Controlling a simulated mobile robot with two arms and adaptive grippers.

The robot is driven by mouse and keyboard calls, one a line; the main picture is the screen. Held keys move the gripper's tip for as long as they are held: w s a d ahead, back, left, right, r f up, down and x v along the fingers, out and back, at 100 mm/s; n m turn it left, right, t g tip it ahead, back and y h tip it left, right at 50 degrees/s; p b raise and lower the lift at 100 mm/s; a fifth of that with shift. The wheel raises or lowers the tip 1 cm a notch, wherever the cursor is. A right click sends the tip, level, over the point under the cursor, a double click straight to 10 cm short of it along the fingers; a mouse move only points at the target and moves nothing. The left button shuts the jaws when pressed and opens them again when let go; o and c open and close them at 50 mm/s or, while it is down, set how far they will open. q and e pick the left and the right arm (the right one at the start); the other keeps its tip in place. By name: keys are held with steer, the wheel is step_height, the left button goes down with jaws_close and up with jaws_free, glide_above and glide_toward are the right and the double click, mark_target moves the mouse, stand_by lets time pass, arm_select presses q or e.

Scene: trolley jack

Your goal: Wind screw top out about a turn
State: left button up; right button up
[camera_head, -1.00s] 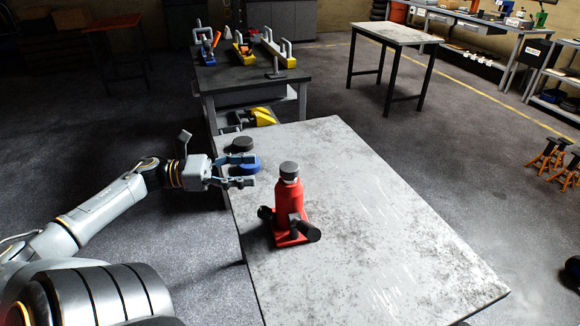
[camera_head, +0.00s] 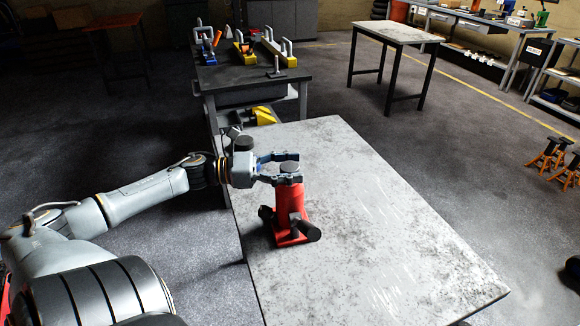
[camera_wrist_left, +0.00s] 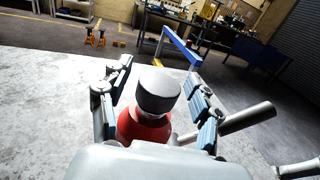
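The red bottle jack (camera_head: 290,212) stands upright on the grey table. Its dark round screw top (camera_head: 290,168) shows between the fingers of my left gripper (camera_head: 282,169), which reaches in from the left. In the left wrist view, the screw top (camera_wrist_left: 158,91) sits above the red body (camera_wrist_left: 143,127). The fingers of my left gripper (camera_wrist_left: 160,88) stand open on either side of it, with a visible gap on each side. The jack's dark cylindrical socket (camera_wrist_left: 235,122) sticks out to the right there.
The grey table (camera_head: 370,220) is clear right of and in front of the jack. A dark bench (camera_head: 255,75) with tools stands behind, and another table (camera_head: 396,33) stands farther back.

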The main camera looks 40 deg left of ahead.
arm_select(q)
steer(key=c, duration=1)
steer(key=shift+r+n+t+y+p, duration=0.25)
steer(key=shift+n+t+y+p, duration=0.3)
steer(key=shift+p, duration=0.35)
steer(key=n+t+y+p, duration=0.1)
steer(key=n+y+p, duration=0.1)
steer(key=n+t+y+p, duration=0.1)
steer(key=n+y+p, duration=0.1)
steer(key=y+p, duration=0.1)
steer(key=shift+r+t, duration=0.1)
steer(key=shift+t, duration=0.25)
steer(key=n+y+p, duration=0.2)
steer(key=y, duration=0.2)
steer(key=n+y+p, duration=0.2)
steer(key=n+y, duration=0.1)
steer(key=y, duration=0.2)
steer(key=shift+t, duration=0.3)
steer(key=n+y, duration=0.1)
steer(key=y, duration=0.1)
steer(key=n+g+y+p, duration=0.1)
steer(key=n, duration=0.1)
steer(key=shift+f+y, duration=0.3)
steer(key=shift+y, duration=0.05)
steer(key=shift+f+n+g+y+p, duration=0.1)
steer(key=shift+n+g+y+p, duration=0.1)
steer(key=shift+n+g+y, duration=0.6)
steer(key=shift+f+n+g+y+p, duration=0.1)
steer(key=shift+n+g+y+p, duration=0.15)
steer(key=shift+n+y, duration=0.6)
